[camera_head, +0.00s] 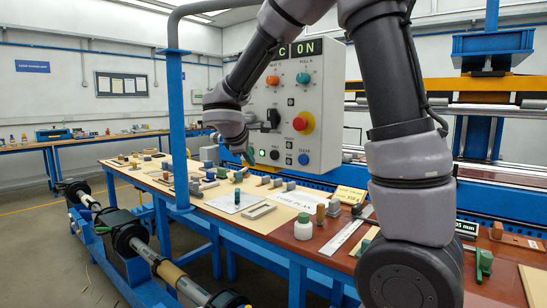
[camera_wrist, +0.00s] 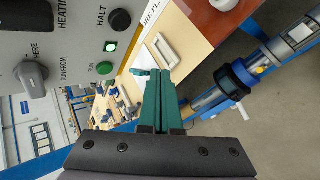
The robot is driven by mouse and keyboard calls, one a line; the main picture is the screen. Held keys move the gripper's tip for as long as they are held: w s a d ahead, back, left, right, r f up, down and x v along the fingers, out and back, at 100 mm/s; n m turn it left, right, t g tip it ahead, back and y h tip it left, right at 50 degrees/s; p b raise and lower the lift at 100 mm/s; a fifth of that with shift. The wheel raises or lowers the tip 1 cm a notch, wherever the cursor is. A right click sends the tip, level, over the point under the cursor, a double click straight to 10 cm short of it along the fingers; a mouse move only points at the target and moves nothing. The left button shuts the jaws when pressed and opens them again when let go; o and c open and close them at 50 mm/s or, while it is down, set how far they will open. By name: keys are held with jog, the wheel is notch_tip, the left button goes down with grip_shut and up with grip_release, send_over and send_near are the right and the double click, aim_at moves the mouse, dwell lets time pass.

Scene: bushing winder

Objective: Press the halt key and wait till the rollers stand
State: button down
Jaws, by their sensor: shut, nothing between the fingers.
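The halt key (camera_wrist: 118,22) is a round black button beside its HALT label on the grey control panel (camera_head: 270,95). In the head view the halt key (camera_head: 274,155) is in the panel's lower row. My gripper (camera_wrist: 160,74) is shut and empty, its green fingers side by side, apart from the halt key in the picture. The distance from its tips to the panel is unclear. A small lamp (camera_wrist: 110,46) next to the halt key glows green. The rollers (camera_head: 175,275) lie along a blue frame at lower left; whether they turn cannot be told.
The green run button (camera_wrist: 105,68) and a grey selector knob (camera_wrist: 30,75) are near the halt key. A red button (camera_head: 304,122) and blue button (camera_head: 303,159) sit farther right. A white-capped jar (camera_head: 303,227) and small blocks stand on the bench (camera_head: 232,222) below.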

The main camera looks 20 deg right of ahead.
jog(key=shift+w+a, duration=0.2)
jog(key=shift+a, duration=0.1)
send_near(272, 159)
jog(key=shift+a+f+x, duration=0.1)
jog(key=shift+f+x, duration=0.05)
jog(key=shift+x, duration=0.7)
jog(key=shift+a+f+x, duration=0.1)
jog(key=shift+a+x, duration=0.05)
jog(key=shift+x, duration=0.7)
jog(key=shift+a+f+x, duration=0.1)
jog(key=shift+f+x, duration=0.05)
jog(key=shift+x, duration=0.7)
jog(key=shift+s, duration=0.2)
jog(key=shift+w+d, duration=0.2)
jog(key=shift+d, duration=0.1)
jog(key=shift+w+d, duration=0.25)
jog(key=shift+d, duration=0.15)
dwell(0.6)
jog(key=shift+a, duration=0.15)
dwell(0.3)
jog(key=shift+s+a, duration=0.5)
jog(key=shift+a, duration=0.05)
